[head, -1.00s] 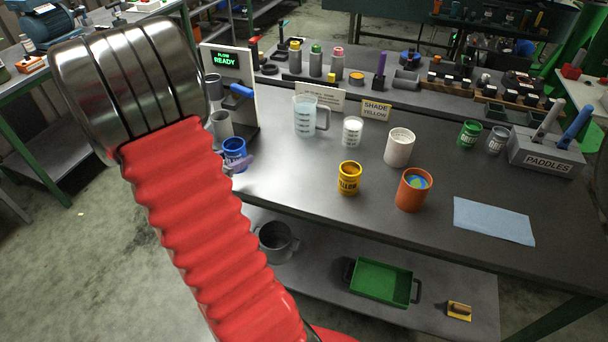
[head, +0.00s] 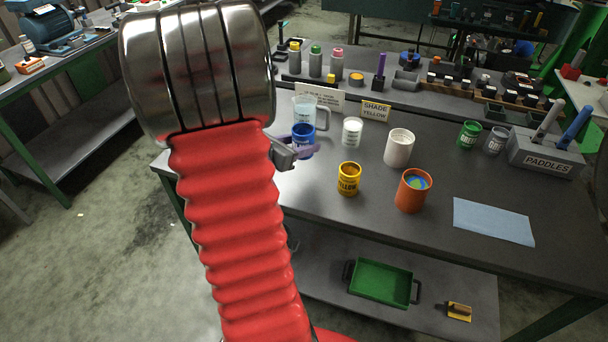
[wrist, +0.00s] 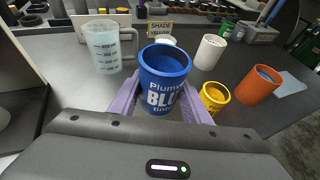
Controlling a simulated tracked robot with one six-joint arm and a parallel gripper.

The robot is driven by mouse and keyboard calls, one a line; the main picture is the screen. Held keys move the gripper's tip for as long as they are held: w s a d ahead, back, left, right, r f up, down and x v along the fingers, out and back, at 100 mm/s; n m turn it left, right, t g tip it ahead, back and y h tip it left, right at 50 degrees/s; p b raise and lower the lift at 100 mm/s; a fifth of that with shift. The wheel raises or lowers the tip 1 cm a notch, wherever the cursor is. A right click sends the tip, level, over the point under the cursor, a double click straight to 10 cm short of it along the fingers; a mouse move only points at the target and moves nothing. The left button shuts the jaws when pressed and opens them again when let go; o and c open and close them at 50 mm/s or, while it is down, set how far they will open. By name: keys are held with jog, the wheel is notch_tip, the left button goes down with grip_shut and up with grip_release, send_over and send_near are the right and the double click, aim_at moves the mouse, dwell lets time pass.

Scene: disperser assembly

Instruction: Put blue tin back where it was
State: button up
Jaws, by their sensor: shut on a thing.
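The blue tin (wrist: 163,82) is upright between the two purple fingers of my gripper (wrist: 160,103), which is shut on it. In the head view the blue tin (head: 303,140) shows in front of the clear measuring jug (head: 306,108), and my gripper (head: 305,148) reaches it from the left. Whether the tin's base touches the bench is hard to tell. The yellow tin (head: 349,178) stands open to its right and nearer the front edge. In the wrist view the yellow tin (wrist: 214,98) is just right of my right finger.
A small white cup (head: 352,132), a white pot (head: 399,147) and an orange can (head: 412,190) stand on the bench. Green (head: 468,135) and grey (head: 495,141) tins stand by the paddles box (head: 546,150). A blue cloth (head: 494,221) lies at right. Bench between is clear.

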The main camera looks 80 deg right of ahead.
send_over(302, 178)
jog(key=shift+f, duration=2.95)
jog(key=shift+f, duration=2.05)
jog(key=shift+a+f, duration=0.1)
jog(key=o, duration=1.2)
jog(key=v, duration=1.2)
